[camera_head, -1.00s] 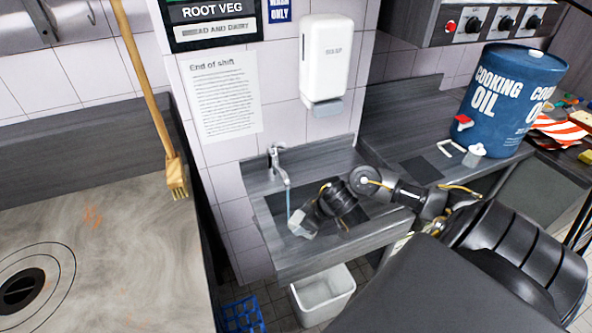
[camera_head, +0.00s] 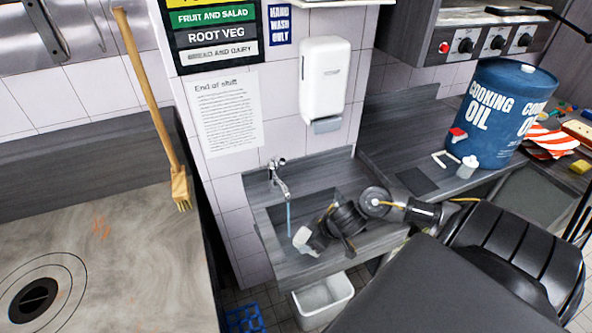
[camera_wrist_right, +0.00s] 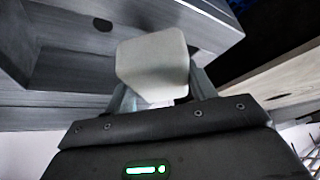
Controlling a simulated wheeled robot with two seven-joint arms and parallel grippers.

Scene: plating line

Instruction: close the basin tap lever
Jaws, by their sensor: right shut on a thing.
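The basin tap (camera_head: 279,180) stands at the back of the grey basin (camera_head: 262,228) in the head view. Its small lever (camera_head: 275,163) is on top, and a thin blue stream of water (camera_head: 289,218) runs down from the spout. My right gripper (camera_head: 308,241) is over the basin, below and to the right of the tap, apart from the lever. It is shut on a pale block (camera_head: 301,237). The block (camera_wrist_right: 152,62) also shows between the fingers of my right gripper (camera_wrist_right: 160,93) in the wrist view. My left gripper is out of view.
A white soap dispenser (camera_head: 324,80) hangs on the wall above the basin. A blue cooking oil drum (camera_head: 497,115) and a small white bottle (camera_head: 467,167) stand on the right counter. A white bin (camera_head: 322,300) is below the basin. A wooden-handled brush (camera_head: 150,105) leans at the left.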

